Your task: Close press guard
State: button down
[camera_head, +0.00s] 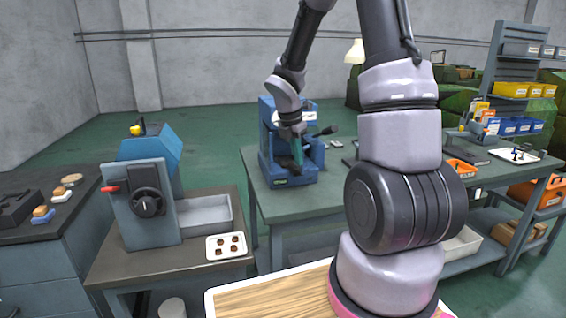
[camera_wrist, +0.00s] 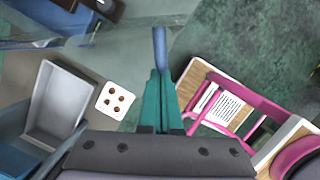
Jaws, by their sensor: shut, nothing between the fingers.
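A blue press (camera_head: 270,142) stands on the green-topped table in the middle of the head view, with a black lever at its right. My gripper (camera_head: 298,160) is in front of the press opening, teal fingers pointing down and shut with nothing between them. In the wrist view the shut fingers (camera_wrist: 159,74) point up the picture, and a narrow blue bar (camera_wrist: 160,46) lies just beyond their tips. I cannot tell whether they touch. A clear panel (camera_wrist: 50,35), possibly the guard, shows at upper left. The guard is not distinct in the head view, partly hidden by my wrist.
A second blue-grey machine (camera_head: 146,200) with a black dial stands on the left bench, beside a grey bin (camera_head: 208,215) and a white tray (camera_head: 227,246) of brown pieces. Shelves with bins (camera_head: 515,90) are at right. My arm hides part of the middle table.

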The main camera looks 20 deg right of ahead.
aim_at(312, 143)
jog(key=w+d+n, duration=0.1)
jog(key=d, duration=0.1)
jog(key=w+d+n, duration=0.1)
jog(key=d+n, duration=0.1)
jog(key=w+d+n, duration=0.1)
jog(key=d, duration=0.1)
jog(key=shift+d+t+y, duration=0.25)
jog(key=shift+t+y, duration=0.05)
jog(key=shift+t, duration=0.1)
jog(key=w+d, duration=0.5)
jog(key=w, duration=0.2)
jog(key=shift+d, duration=0.2)
